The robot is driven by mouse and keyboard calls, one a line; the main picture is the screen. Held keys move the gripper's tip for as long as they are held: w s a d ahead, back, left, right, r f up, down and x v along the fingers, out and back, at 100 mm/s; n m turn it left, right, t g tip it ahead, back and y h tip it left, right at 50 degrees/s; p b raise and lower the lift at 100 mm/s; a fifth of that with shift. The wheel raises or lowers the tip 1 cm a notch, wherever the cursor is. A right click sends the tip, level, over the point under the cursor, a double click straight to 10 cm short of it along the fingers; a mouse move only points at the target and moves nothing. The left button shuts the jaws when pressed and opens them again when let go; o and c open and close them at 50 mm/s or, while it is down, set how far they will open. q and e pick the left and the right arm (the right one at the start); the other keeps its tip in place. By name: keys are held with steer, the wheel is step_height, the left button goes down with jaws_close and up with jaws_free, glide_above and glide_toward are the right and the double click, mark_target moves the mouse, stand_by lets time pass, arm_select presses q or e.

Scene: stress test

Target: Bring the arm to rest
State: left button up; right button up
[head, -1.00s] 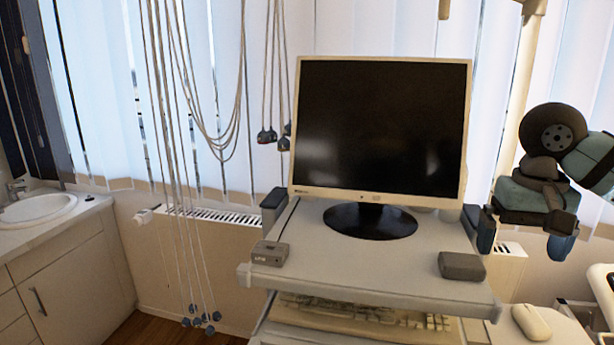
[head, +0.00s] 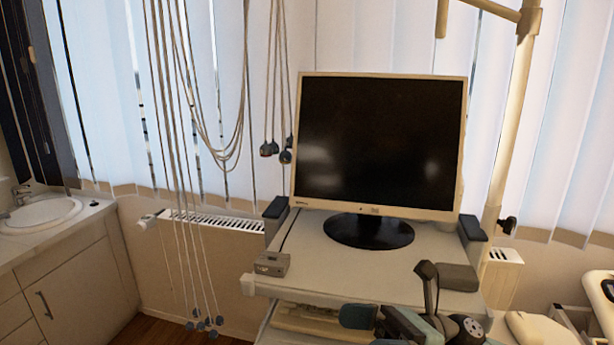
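My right gripper (head: 393,293) shows at the bottom of the head view, right of the middle, in front of the cart with the monitor. Its two dark-tipped fingers stand apart, one up near the grey box and one to the left over the lower shelf. Nothing shows between them. The teal and black wrist parts (head: 465,331) lie low at the picture's bottom edge, and the rest of the arm is cut off. I cannot tell whether it touches the cart. My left gripper is not in view.
A monitor (head: 380,140) stands on the grey cart (head: 320,255), with a small box (head: 272,263) at left and a grey box (head: 458,277) at right. Cables (head: 180,150) hang left of it. A sink (head: 40,212) is far left; a pale pole (head: 510,120) rises at right.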

steer(key=w+d+f+m+t+h+p, duration=0.1)
steer(key=d+f+m+t+h, duration=0.15)
steer(key=f+m+t, duration=0.6)
steer(key=d+f+m+t+h, duration=0.1)
steer(key=m+t+h, duration=0.35)
steer(key=m, duration=0.95)
steer(key=w+d+f+m+t+h+p, duration=0.1)
steer(key=d+f+m+t+h, duration=0.1)
steer(key=f+m+t, duration=0.65)
steer(key=s+d+f+m+g+h, duration=0.3)
steer(key=s+f+m+g+h, duration=0.1)
steer(key=s+f+m, duration=0.4)
steer(key=s+d+f+m+g+h+p, duration=0.1)
steer(key=s+d+f+m+g+h, duration=0.2)
steer(key=s+f+m, duration=0.4)
step_height(320, 180, down, 2)
steer(key=m+g+h, duration=0.1)
steer(key=m+h, duration=0.1)
steer(key=shift+s+m+p, duration=0.3)
steer(key=shift+s, duration=0.1)
